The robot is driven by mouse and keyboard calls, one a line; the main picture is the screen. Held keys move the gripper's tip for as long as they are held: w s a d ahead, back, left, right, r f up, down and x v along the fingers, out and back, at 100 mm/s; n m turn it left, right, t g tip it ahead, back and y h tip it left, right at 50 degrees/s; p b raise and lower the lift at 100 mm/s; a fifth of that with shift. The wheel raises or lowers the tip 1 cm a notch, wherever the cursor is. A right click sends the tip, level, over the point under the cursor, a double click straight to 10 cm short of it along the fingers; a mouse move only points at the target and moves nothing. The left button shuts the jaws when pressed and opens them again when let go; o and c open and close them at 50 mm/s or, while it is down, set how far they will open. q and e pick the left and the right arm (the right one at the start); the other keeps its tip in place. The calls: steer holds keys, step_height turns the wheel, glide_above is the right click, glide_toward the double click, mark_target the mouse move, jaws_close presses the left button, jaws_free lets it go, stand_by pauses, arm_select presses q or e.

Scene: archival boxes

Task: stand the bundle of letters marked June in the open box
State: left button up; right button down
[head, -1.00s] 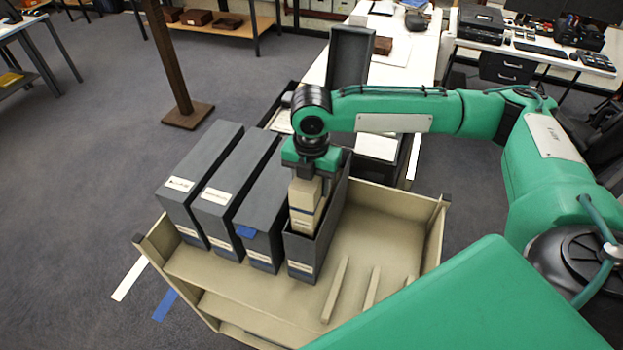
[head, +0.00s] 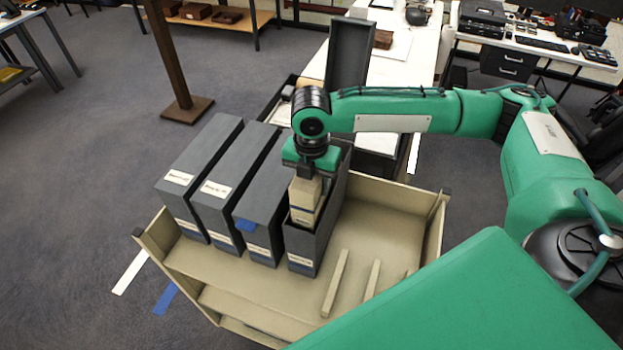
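The open box (head: 303,250) is dark grey with a pale label low on its front, and its lid stands raised behind it. A tan bundle of letters (head: 304,200) stands in the open box, its upper part showing above the front wall. Any mark reading June is too small to make out. My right gripper (head: 308,172) points down over the bundle and appears shut on its top; the fingertips are partly hidden. My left gripper is not in view.
Several closed grey boxes (head: 200,165) stand to the left on the tan cart shelf (head: 380,220). Low divider strips (head: 335,283) rise from the shelf at the right, with bare shelf around them. A wooden post (head: 170,60) stands on the floor behind.

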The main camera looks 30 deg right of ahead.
steer(key=shift+f+b, duration=0.4)
steer(key=shift+f, duration=1.55)
steer(key=c, duration=0.6)
jaws_free()
steer(key=shift+r, duration=0.1)
steer(key=shift+r+p, duration=1.25)
steer(key=shift+r, duration=1.65)
